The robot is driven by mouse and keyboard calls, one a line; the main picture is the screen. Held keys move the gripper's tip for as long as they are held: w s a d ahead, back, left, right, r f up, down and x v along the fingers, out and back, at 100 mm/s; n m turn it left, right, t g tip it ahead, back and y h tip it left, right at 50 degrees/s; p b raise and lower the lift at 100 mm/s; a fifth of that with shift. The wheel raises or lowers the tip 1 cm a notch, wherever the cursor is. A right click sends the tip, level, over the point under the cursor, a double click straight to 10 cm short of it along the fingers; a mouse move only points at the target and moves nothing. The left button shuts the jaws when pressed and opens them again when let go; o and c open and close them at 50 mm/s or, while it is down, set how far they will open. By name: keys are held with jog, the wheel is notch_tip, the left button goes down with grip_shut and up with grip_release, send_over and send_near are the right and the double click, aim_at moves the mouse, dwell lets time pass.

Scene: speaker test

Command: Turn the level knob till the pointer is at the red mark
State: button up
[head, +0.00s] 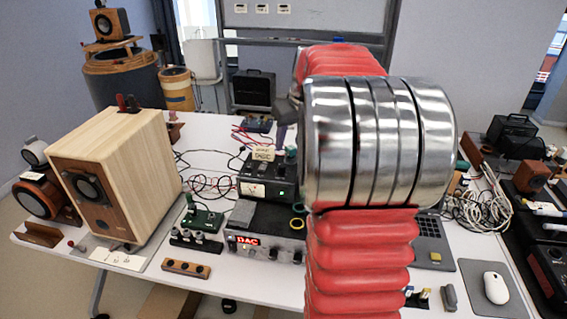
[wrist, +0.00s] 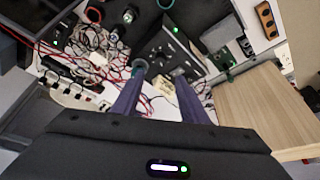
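My gripper (wrist: 160,69) is open, its two purple fingers apart above the cluttered table. I see nothing clearly held between the fingertips. Beyond them in the wrist view is a dark device panel (wrist: 172,48) with small round parts and a green light. In the head view a black box with a lit meter (head: 254,189) and a green light stands behind a silver unit with a red DAC label (head: 246,241). The silver unit has knobs on its front. I cannot tell which knob is the level knob. Its pointer and the red mark are too small or hidden.
A wooden speaker (head: 124,165) stands on the left; its wooden side (wrist: 255,105) shows close at right in the wrist view. Loose cables (head: 482,207) and a white mouse (head: 495,288) are on the right. My arm blocks the middle of the head view.

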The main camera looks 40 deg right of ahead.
aim_at(283, 165)
jog(key=x, duration=1.2)
jog(key=shift+s, duration=0.1)
grip_shut()
